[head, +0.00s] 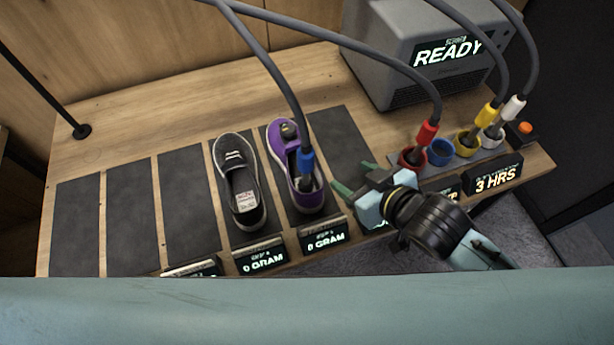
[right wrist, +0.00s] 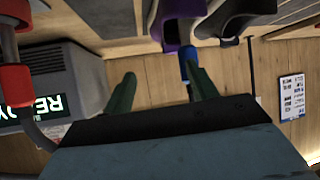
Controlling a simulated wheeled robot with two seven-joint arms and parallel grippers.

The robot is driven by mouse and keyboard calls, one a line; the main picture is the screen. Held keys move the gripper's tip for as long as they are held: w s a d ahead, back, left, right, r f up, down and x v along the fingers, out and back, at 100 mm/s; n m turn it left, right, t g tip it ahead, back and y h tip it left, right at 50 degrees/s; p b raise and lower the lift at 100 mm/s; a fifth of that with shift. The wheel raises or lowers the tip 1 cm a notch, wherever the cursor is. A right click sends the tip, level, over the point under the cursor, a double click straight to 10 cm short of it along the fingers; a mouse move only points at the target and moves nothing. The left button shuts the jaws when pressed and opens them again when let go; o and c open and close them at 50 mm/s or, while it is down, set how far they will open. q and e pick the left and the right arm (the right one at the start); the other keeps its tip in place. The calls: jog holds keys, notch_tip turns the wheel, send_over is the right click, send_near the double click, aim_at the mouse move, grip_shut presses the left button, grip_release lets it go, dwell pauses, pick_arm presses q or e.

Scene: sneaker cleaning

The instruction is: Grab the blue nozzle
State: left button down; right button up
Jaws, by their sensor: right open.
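The blue nozzle (head: 307,160) hangs at the end of a grey hose and stands in the opening of the purple shoe (head: 279,140). My right gripper (head: 354,178) is open and empty, just right of the purple shoe, its fingers pointing left towards the nozzle. In the right wrist view the blue nozzle (right wrist: 187,58) shows beyond the tip of the right-hand finger, partly hidden by it, and not clearly between the fingers. The purple shoe (right wrist: 172,30) is above it there. My left gripper is not in view.
A black shoe (head: 237,180) lies left of the purple one. Red (head: 427,134), yellow (head: 487,114) and white (head: 512,109) nozzles stand in holders at right, beside an empty blue holder (head: 440,151). A grey machine (head: 420,50) reads READY. Hoses hang overhead. Dark pads at left are bare.

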aim_at(299, 161)
jog(key=shift+w+a+f+n+g+y+p, duration=0.15)
jog(key=shift+w+a+f+n+y, duration=0.5)
jog(key=shift+w+a, duration=0.85)
jog(key=shift+w+a+f+n+g+y+p, duration=0.1)
jog(key=shift+w+a+f+n+y, duration=0.55)
jog(key=shift+a, duration=1.45)
jog(key=shift+w+a+f+n+g+y+p, duration=0.15)
jog(key=shift+w+a+f+n+y, duration=0.15)
jog(key=shift+w+a+f+y, duration=1)
jog(key=shift+w+a+r+h, duration=0.15)
jog(key=shift+a+r+h, duration=0.15)
jog(key=shift+a+h, duration=0.15)
grip_shut()
